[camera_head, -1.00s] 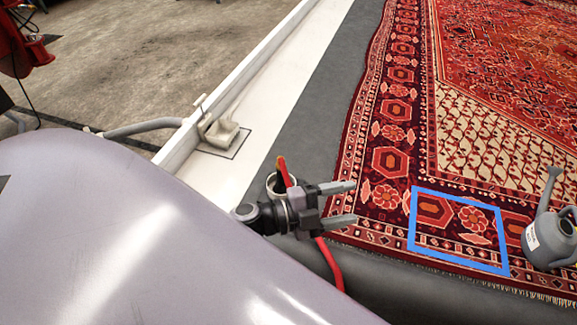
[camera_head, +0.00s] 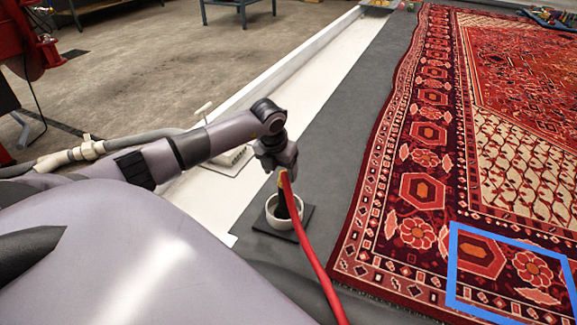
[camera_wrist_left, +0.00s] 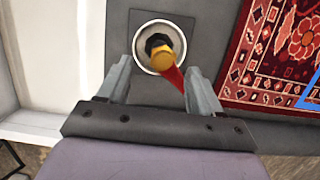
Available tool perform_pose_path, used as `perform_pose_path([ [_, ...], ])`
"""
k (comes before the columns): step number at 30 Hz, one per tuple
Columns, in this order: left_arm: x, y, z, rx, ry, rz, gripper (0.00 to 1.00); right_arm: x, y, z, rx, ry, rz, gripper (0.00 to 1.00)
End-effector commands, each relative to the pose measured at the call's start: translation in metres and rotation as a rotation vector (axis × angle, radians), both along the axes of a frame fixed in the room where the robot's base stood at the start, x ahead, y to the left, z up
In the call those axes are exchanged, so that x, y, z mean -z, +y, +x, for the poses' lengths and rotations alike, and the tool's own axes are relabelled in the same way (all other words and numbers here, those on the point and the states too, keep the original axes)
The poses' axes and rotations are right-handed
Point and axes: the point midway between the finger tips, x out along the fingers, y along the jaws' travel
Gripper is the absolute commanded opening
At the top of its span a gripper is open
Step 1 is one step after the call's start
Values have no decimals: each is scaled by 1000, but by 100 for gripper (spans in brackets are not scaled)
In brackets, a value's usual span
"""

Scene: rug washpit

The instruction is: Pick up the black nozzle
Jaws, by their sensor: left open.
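The black nozzle (camera_head: 283,207) stands in a round white holder (camera_head: 271,219) on a dark square plate, with a yellow fitting and a red hose (camera_head: 312,252) at its upper end. In the left wrist view the nozzle (camera_wrist_left: 156,42) shows inside the white holder (camera_wrist_left: 140,58), partly hidden by the yellow fitting (camera_wrist_left: 163,60). My left gripper (camera_head: 280,162) points down just above the hose end. In the wrist view its open fingers (camera_wrist_left: 159,72) lie either side of the hose, below the fitting in the picture. No grip shows. My right gripper is out of view.
A patterned red rug (camera_head: 423,190) with a blue square outline (camera_head: 453,262) lies to the right. A white ledge (camera_head: 300,75) with a low wall runs behind the arm. A grey hose (camera_head: 110,146) lies at left. Bare grey floor surrounds the holder.

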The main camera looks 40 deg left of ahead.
Motion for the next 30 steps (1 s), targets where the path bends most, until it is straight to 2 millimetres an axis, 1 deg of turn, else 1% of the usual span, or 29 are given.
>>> perform_pose_path([
  [1, 9, 0, 1, 0, 2, -1, 65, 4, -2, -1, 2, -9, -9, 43],
  [5, 22, 0, 6, 0, 1, -4, 65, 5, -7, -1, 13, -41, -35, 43],
  [13, 56, 1, 18, 1, -1, -5, 65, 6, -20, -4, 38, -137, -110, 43],
  [17, 62, 2, 21, 2, -1, -3, 65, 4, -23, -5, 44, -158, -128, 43],
  [23, 62, 2, 21, 3, -1, -3, 65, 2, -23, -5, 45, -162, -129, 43],
  [24, 62, 2, 21, 3, -1, -3, 62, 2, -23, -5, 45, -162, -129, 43],
  [26, 62, 2, 21, 3, -1, -3, 42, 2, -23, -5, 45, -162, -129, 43],
  [27, 62, 2, 21, 3, -1, -3, 29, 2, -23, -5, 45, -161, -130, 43],
  [29, 62, 2, 21, 3, -1, -3, 10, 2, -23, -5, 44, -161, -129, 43],
  [30, 62, 2, 21, 3, -1, -3, 9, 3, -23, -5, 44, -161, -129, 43],
])
